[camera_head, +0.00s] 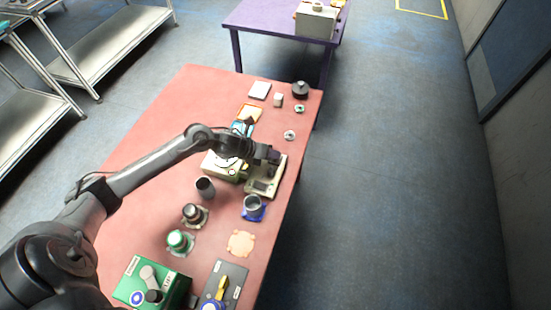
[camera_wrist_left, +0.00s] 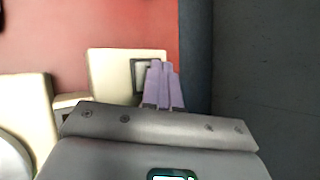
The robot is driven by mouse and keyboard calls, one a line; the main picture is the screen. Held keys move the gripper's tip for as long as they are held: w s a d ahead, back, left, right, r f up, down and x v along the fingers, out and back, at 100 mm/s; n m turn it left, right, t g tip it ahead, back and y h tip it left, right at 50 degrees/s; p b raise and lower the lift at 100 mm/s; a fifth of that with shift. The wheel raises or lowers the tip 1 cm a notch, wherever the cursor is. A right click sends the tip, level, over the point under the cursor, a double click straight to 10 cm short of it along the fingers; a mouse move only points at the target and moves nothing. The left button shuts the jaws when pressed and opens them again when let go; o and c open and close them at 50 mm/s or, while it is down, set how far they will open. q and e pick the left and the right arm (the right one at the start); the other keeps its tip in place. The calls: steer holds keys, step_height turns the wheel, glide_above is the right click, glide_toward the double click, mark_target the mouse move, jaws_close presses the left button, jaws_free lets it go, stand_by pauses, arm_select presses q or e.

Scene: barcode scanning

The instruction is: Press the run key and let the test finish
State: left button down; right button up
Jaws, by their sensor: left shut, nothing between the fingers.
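A beige bench device (camera_head: 262,187) stands near the right edge of the red table, with a small panel on its front part. In the left wrist view its pale top (camera_wrist_left: 105,62) shows with a dark square screen (camera_wrist_left: 138,74). My left gripper (camera_head: 273,158) is over the back part of this device. Its fingers are together and empty, and they also show in the left wrist view (camera_wrist_left: 161,72), overlapping the screen's right side. I cannot tell whether the fingertips touch the device. The run key cannot be made out; the fingers hide part of the panel. My right gripper is not in view.
Another beige device (camera_head: 222,168) stands close on the left. A dark cup (camera_head: 205,188), a grey cup on a blue base (camera_head: 253,206) and a green-topped jar (camera_head: 178,240) stand nearer. A green box (camera_head: 140,278) is at the front. The red table (camera_head: 150,140) has free room at left.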

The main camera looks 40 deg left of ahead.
mark_target(273, 160)
arm_select(q)
steer(key=shift+f, duration=0.2)
stand_by(0.3)
steer(key=shift+r+p, duration=0.55)
steer(key=shift+r, duration=0.45)
steer(key=shift+r+p, duration=1.9)
steer(key=shift+r, duration=0.5)
steer(key=shift+d+f, duration=0.1)
